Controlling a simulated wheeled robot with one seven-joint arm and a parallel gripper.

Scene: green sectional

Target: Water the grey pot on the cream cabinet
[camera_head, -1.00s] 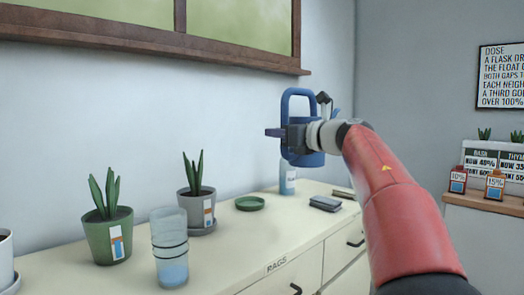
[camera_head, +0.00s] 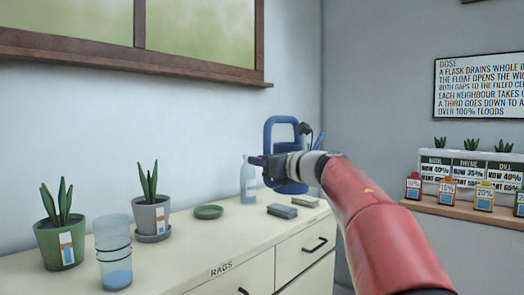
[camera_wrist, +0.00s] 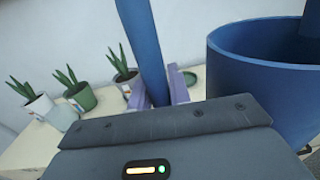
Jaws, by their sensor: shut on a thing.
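The grey pot (camera_head: 150,214) stands on a saucer on the cream cabinet (camera_head: 196,250), with a green plant and a small label with blue on it. It also shows in the wrist view (camera_wrist: 127,83). My gripper (camera_head: 262,161) is shut on the handle of the blue watering can (camera_head: 282,132) and holds it up in the air, to the right of the grey pot. In the wrist view the can's handle (camera_wrist: 143,45) runs between my fingers, and its open body (camera_wrist: 265,75) is at the right. The water inside is hidden.
A green pot (camera_head: 58,244) and a clear banded vessel with blue liquid (camera_head: 114,262) stand left of the grey pot. A shelf (camera_head: 466,212) with numbered flasks is at the far right.

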